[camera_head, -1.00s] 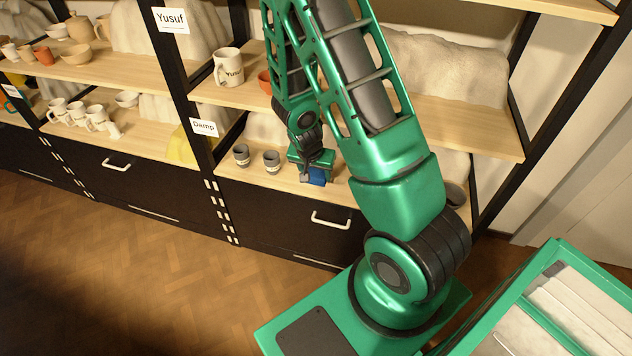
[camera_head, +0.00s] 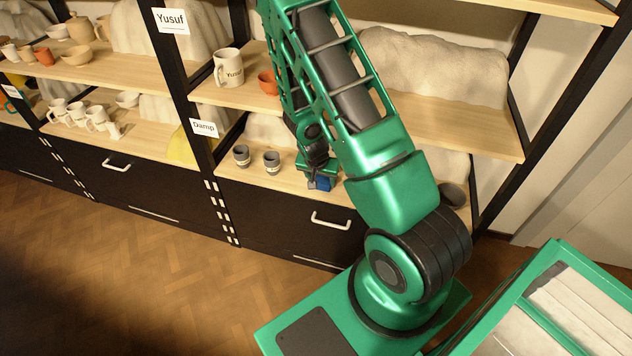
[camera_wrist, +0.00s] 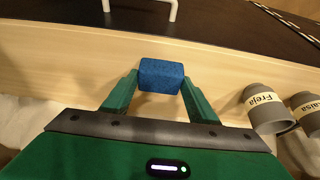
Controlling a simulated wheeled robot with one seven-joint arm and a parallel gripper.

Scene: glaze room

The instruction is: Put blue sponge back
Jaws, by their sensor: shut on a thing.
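The blue sponge (camera_wrist: 161,75) is between the two fingertips of my gripper (camera_wrist: 160,84) in the wrist view. My gripper is shut on it. In the head view the blue sponge (camera_head: 324,184) shows below my gripper (camera_head: 318,180), at the front of the lower shelf marked "Damp". My arm hides part of the shelf behind it. I cannot tell whether the sponge touches the shelf board.
Two grey cups stand left of my gripper on the shelf board (camera_head: 240,176); one cup (camera_wrist: 265,108) reads "Freja". A dark drawer (camera_head: 290,226) with a white handle is below.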

